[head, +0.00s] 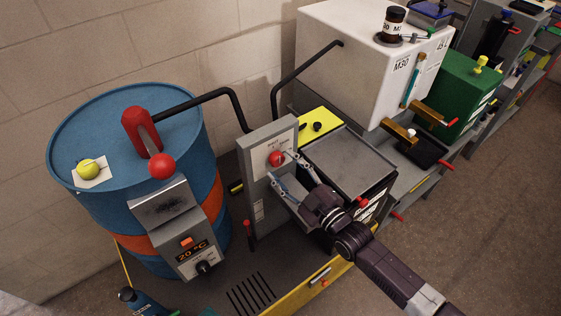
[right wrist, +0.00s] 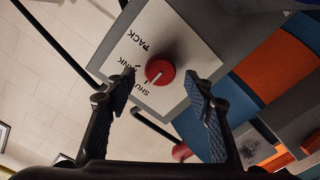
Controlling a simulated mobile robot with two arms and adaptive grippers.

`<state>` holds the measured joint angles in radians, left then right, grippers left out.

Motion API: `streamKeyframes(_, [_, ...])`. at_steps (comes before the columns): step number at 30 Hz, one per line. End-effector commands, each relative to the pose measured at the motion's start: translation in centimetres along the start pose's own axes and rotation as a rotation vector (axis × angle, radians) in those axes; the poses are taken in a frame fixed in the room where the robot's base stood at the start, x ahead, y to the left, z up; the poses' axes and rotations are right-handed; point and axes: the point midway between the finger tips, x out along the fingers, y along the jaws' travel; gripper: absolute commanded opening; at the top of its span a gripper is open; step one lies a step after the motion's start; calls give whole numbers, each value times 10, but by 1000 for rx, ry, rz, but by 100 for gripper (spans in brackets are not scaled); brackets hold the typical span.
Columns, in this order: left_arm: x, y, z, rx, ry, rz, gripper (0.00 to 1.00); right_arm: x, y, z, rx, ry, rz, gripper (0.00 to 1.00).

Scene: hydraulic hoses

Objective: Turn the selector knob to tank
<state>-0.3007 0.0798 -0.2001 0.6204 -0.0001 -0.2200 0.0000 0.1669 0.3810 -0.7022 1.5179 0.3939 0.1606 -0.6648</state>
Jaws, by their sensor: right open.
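The red selector knob (head: 277,158) sits on a white label plate on a grey upright panel (head: 258,190). In the right wrist view the knob (right wrist: 160,71) is round, and its pale pointer line slants to the lower left, toward the SHUT label. The label plate (right wrist: 190,50) also carries PACK and a partly covered word ending in NK. My right gripper (head: 281,170) is open in front of the knob. Its fingers (right wrist: 162,84) stand on either side of the knob in the wrist view, apart from it. My left gripper is out of view.
A blue drum (head: 90,130) with an orange band and a red lever stands left of the panel. Black hoses (head: 215,93) run behind it. A white tank (head: 340,60) and a grey-topped box (head: 350,160) stand to the right. Brown floor lies open at the right.

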Motion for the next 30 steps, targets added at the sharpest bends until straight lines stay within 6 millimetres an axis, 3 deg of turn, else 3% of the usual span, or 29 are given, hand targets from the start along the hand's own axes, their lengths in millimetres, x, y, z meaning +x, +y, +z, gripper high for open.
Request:
streamKeyframes(6, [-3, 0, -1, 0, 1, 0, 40, 20, 0, 0, -1, -1, 0, 49])
streamKeyframes(15, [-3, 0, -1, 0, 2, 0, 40, 22, -1, 0, 0, -1, -1, 49])
streamKeyframes(26, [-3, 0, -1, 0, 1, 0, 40, 21, -1, 1, 0, -1, -1, 9])
streamKeyframes(30, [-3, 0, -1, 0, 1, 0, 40, 21, -1, 1, 3, -1, -1, 7])
